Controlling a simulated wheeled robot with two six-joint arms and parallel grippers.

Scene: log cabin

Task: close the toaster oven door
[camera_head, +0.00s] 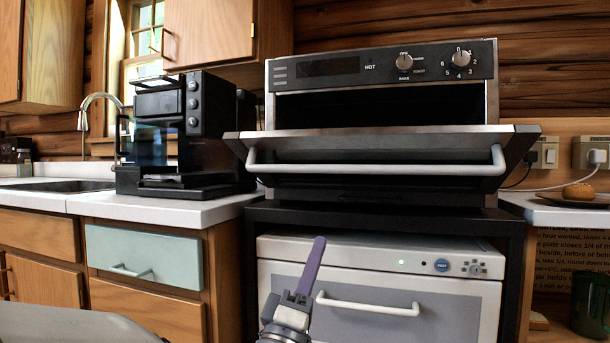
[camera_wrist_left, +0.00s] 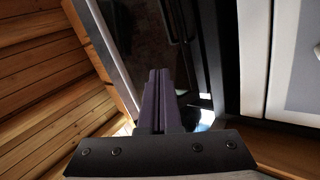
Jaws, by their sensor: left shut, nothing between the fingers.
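The toaster oven (camera_head: 283,98) sits on a black stand in the head view, with a dark display and two knobs on its top panel. Its door (camera_head: 450,130) is open, tilted outward, with a dark gap above it. A pale bar handle (camera_head: 375,169) runs across the door's front. My left gripper (camera_head: 318,242) is shut and empty, its purple fingers pointing up below the door handle and apart from it, in front of the lower white appliance. The shut fingers also show in the left wrist view (camera_wrist_left: 158,75). My right gripper is not in view.
A white appliance (camera_head: 480,290) with a bar handle stands under the toaster oven inside the black stand (camera_head: 515,235). A black coffee machine (camera_head: 215,115) stands left on the white counter (camera_head: 200,209). A plate with a bun (camera_head: 578,192) is at right, near plugged outlets.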

